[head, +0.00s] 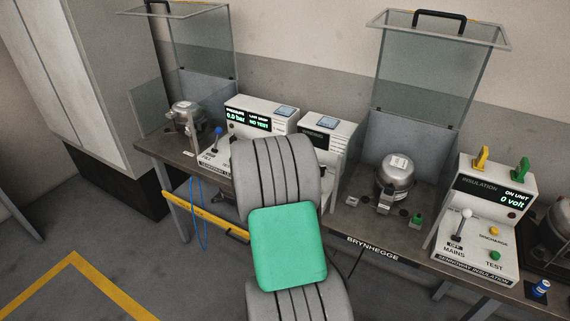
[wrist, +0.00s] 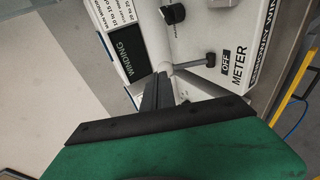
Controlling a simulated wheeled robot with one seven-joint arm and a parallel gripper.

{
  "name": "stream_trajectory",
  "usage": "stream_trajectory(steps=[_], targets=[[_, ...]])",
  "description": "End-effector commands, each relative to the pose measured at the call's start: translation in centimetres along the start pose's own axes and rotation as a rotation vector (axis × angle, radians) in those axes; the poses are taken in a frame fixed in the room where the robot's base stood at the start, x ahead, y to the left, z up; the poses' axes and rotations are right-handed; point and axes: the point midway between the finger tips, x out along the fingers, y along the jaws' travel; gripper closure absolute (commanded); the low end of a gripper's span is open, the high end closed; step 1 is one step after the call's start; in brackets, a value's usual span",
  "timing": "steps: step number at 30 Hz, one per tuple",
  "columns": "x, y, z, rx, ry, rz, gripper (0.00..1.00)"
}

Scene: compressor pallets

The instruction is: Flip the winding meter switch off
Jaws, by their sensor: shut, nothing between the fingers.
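The winding meter (head: 335,128) is a white box on the bench, mostly hidden behind my arm in the head view. In the wrist view its panel carries a dark display (wrist: 113,57) marked WINDING, a black knob (wrist: 173,14) and a label METER. The meter switch (wrist: 196,63) is a grey lever with a dark tip, and the tip lies beside a black plate (wrist: 227,61) reading OFF. My gripper (wrist: 160,80) is shut and empty, its dark fingertips close to the lever's other end. I cannot tell whether they touch it. The head view hides my gripper.
The insulation unit (head: 485,225), with its own MAINS lever, stands to the right. A pressure unit (head: 262,117) stands to the left. Compressors (head: 395,176) and clear raised guards (head: 425,72) also occupy the bench. A blue hose (head: 205,225) hangs at the front.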

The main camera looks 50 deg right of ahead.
Motion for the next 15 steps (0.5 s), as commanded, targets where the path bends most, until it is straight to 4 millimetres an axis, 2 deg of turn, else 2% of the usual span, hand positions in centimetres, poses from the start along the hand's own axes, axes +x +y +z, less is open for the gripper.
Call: stream_trajectory(steps=[1, 9, 15], targets=[[-1.6, 0.6, -0.4, -0.001, 0.005, 0.002, 1.0], [-7.7, 0.7, -0.1, 0.002, 0.002, 0.003, 1.0], [-10.3, 1.0, 0.0, 0.002, -0.001, 0.0, 1.0]])
